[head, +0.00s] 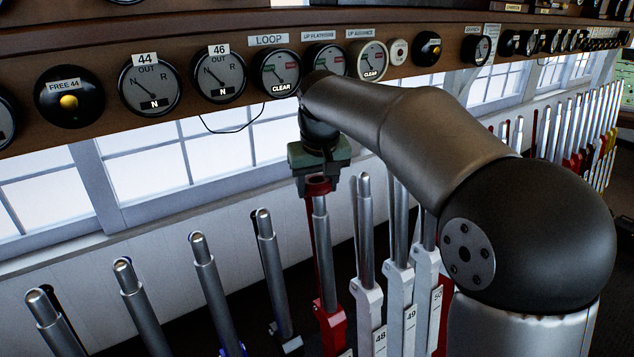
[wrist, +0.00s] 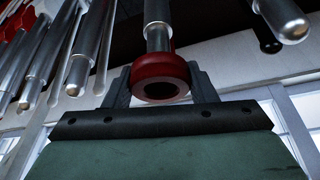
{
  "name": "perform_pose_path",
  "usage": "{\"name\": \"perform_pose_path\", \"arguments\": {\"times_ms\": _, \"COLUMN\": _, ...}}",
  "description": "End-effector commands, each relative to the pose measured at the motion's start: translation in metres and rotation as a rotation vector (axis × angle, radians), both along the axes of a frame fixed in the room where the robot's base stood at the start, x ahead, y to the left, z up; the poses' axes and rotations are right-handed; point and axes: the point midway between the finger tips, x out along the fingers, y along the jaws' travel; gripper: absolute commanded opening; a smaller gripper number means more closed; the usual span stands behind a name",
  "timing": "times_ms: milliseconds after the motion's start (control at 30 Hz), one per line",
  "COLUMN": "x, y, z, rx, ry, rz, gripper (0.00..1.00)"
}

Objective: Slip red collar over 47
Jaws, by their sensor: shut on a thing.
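The red collar (head: 318,185) is a short thick ring between the fingers of my gripper (head: 319,178). It also shows in the wrist view (wrist: 160,70), with its open hole dark and no lever tip showing through it. Directly below it in the head view stands a lever with a steel handle and red lower part (head: 330,322), just left of the lever plated 48, so it appears to be 47; its own plate is not readable. Its handle (wrist: 158,25) runs up to the collar's far side. Whether its tip is inside the ring I cannot tell.
White levers plated 48 (head: 379,342), 49 (head: 410,322) and 50 (head: 436,305) stand close on the right. Several steel-handled levers, one here (head: 272,260), stand left with wider gaps. The instrument shelf (head: 190,106) with dials runs above, behind my arm.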

Motion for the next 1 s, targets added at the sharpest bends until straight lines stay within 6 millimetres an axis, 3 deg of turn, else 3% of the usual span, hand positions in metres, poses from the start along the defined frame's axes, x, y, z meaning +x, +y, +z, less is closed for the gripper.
{"name": "perform_pose_path", "arguments": {"times_ms": 1000, "x": -0.005, "y": -0.003, "z": -0.031, "rx": 0.0, "ry": 0.0, "rz": 0.0, "gripper": 0.31}}
